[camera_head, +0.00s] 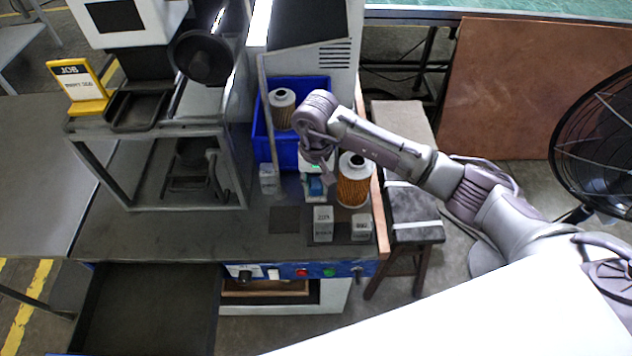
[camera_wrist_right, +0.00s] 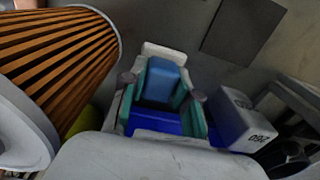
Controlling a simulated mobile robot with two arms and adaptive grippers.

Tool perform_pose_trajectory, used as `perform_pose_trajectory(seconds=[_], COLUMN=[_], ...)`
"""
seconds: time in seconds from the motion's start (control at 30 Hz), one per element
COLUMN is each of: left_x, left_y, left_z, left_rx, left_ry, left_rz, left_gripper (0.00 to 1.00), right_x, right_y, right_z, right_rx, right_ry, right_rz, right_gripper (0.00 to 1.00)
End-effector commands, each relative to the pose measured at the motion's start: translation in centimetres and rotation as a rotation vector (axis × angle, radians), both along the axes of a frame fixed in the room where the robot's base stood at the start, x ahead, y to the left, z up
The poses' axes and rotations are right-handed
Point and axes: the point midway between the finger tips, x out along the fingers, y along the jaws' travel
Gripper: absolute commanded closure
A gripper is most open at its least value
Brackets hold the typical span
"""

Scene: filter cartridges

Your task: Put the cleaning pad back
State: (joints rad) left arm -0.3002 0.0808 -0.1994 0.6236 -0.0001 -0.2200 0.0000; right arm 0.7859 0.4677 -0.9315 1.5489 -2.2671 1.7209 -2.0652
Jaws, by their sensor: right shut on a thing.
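My right gripper (camera_head: 317,170) reaches down at the right end of the workbench. It is shut on the blue cleaning pad (camera_head: 317,187), which shows between its fingers in the wrist view (camera_wrist_right: 165,82). Teal pieces lie along both sides of the pad there. A white piece (camera_wrist_right: 165,50) shows at its far end, and I cannot tell whether it is a holder under the pad. The gripper hides part of the pad in the head view, and contact with the bench is unclear. My left gripper is not in view.
An orange pleated filter cartridge (camera_head: 354,185) stands close right of the gripper. A blue bin (camera_head: 262,140) holds another cartridge (camera_head: 282,112). Grey labelled blocks (camera_head: 323,222) (camera_head: 361,228) (camera_head: 268,178) stand nearby. A dark square (camera_head: 285,220) is bare. A drawer (camera_head: 145,310) is open.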

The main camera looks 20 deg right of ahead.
Motion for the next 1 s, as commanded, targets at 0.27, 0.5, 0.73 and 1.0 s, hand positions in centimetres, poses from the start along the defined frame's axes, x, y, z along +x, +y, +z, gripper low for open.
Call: perform_pose_trajectory(seconds=[0.27,0.5,0.73,1.0], left_x=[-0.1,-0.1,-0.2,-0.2], left_y=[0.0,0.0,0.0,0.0], left_z=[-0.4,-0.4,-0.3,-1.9], left_rx=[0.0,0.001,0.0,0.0], left_ry=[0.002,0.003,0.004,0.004], left_rz=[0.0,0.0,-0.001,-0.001], left_gripper=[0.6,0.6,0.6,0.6], right_x=[0.0,0.0,0.1,0.2], right_y=[0.0,0.0,0.0,0.0], right_z=[-0.3,-0.3,0.6,6.1], right_rx=[0.0,0.0,0.0,-0.001], right_ry=[0.0,0.0,-0.003,-0.006], right_rz=[0.0,0.0,0.001,0.001], right_gripper=[0.5,0.45,0.45,0.45])
